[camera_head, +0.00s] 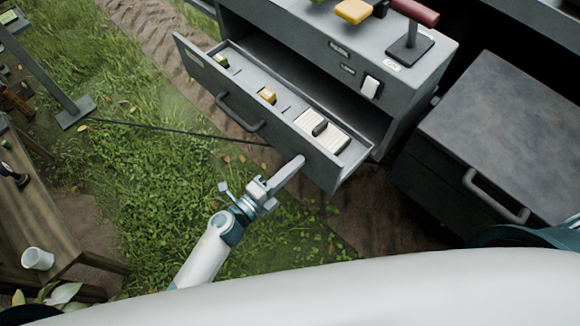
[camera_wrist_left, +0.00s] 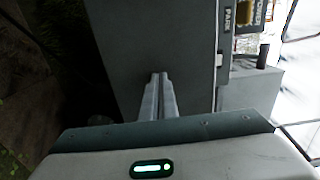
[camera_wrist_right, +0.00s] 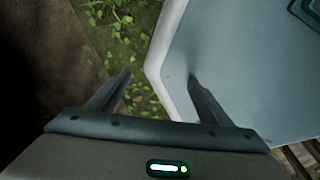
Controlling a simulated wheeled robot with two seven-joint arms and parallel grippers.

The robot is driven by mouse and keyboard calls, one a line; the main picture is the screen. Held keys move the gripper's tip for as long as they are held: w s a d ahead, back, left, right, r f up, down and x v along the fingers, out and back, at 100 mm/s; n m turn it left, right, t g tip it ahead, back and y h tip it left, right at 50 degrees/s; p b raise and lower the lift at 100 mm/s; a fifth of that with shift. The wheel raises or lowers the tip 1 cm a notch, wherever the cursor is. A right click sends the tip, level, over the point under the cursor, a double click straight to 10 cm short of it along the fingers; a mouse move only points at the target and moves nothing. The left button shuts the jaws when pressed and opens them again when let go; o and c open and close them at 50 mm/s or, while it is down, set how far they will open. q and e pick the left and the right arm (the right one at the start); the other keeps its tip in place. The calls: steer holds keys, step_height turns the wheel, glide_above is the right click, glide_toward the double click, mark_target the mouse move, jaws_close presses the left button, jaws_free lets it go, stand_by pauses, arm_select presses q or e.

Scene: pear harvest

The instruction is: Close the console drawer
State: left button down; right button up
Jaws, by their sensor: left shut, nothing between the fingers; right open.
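The grey console drawer (camera_head: 225,104) is pulled well out of the grey console (camera_head: 420,70) in the head view. It holds a green item, a yellow item and white blocks (camera_head: 322,130). Its front has a dark bar handle (camera_head: 240,113). My left gripper (camera_head: 298,162) is shut and empty, its fingertips at the drawer front near the right end; I cannot tell whether they touch. In the left wrist view the shut fingers (camera_wrist_left: 160,78) point at a grey panel (camera_wrist_left: 135,40). My right gripper (camera_wrist_right: 158,78) is open and empty in the right wrist view.
A dark cabinet (camera_head: 500,120) with a bar handle stands right of the console. A wooden bench (camera_head: 50,215) with a white cup (camera_head: 38,258) is at the left. A red-handled lever (camera_head: 410,45) is on the console top. Grass lies before the drawer.

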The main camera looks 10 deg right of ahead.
stand_by(0.3)
arm_select(q)
steer(key=b, duration=0.1)
glide_toward(339, 131)
step_height(339, 131, up, 4)
steer(key=shift+a, duration=0.1)
steer(key=b+x, duration=0.3)
steer(key=x, duration=0.7)
steer(key=shift+w+f, duration=0.1)
steer(key=shift+r, duration=0.25)
arm_select(e)
steer(key=w+a+r+t+y, duration=0.1)
steer(key=w+a, duration=0.4)
steer(key=w, duration=0.8)
steer(key=r+t, duration=0.1)
steer(key=t, duration=0.1)
steer(key=shift+a+t, duration=0.3)
arm_select(q)
steer(key=shift+r, duration=0.15)
arm_select(e)
steer(key=shift+w+r, duration=0.1)
